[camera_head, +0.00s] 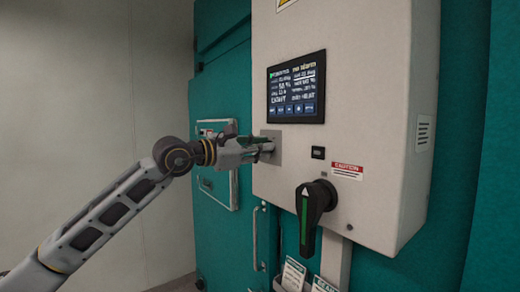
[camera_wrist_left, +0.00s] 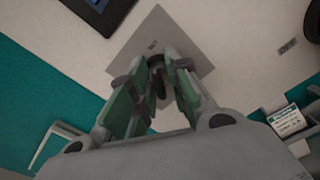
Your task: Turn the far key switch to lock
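The key switch sits on a square grey plate (camera_head: 274,138) on the front of the pale control box, left of centre. In the wrist view the grey plate (camera_wrist_left: 150,38) is turned like a diamond, with a dark key (camera_wrist_left: 158,76) in front of it. My left gripper (camera_head: 268,148) reaches the plate from the left. In the wrist view its green-sided fingers (camera_wrist_left: 162,68) narrow onto the key, one on each side, and seem to touch it. The fingers partly hide the key, and its lock marking is unreadable. My right gripper is not in view.
A lit screen (camera_head: 296,88) is above the plate. A black rotary handle with a green stripe (camera_head: 311,205) sticks out below right, near a red caution label (camera_head: 347,171). Teal chamber doors with a handle (camera_head: 256,238) stand behind. Free space lies at left.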

